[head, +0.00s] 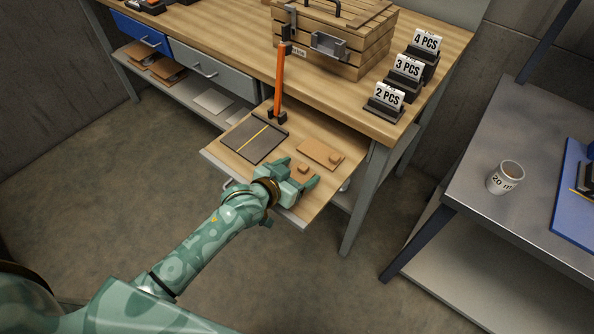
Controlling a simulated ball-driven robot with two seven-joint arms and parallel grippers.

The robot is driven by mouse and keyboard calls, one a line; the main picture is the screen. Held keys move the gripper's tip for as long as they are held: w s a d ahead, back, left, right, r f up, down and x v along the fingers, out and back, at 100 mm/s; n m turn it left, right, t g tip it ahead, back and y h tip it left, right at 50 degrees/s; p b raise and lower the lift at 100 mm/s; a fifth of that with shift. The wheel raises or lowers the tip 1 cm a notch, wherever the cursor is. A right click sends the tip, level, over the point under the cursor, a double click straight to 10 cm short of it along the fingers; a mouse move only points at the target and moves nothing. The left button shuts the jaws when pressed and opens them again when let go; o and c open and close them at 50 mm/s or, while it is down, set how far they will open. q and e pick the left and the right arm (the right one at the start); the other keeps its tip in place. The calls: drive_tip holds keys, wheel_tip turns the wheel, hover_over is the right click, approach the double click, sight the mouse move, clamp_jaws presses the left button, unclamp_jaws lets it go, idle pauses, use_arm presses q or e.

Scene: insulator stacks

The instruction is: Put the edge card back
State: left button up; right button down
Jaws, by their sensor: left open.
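No piece in the head view is marked as the edge card, so I cannot tell which one it is. On the pulled-out wooden shelf (231,165) lie a dark plate with a yellow line (244,148) and a flat tan board with a small knob (320,154). My left gripper (298,174) is over the shelf's front part, its fingers apart. A second tan piece with a knob (301,170) shows between the fingers; the hand partly hides it, and I cannot tell whether they touch. My right gripper is out of view.
An orange upright bar (279,83) stands behind the dark plate. The workbench (238,30) carries a slatted wooden crate (335,35) and black stands with cards reading 2 PCS (389,95), 3 PCS (408,67) and 4 PCS (427,41). A mug (505,178) stands on the right table (470,190).

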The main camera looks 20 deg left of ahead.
use_arm(q)
drive_tip(key=shift+r, duration=0.4)
drive_tip(key=p+v, duration=0.4)
drive_tip(key=v, duration=0.8)
drive_tip(key=shift+p, duration=0.35)
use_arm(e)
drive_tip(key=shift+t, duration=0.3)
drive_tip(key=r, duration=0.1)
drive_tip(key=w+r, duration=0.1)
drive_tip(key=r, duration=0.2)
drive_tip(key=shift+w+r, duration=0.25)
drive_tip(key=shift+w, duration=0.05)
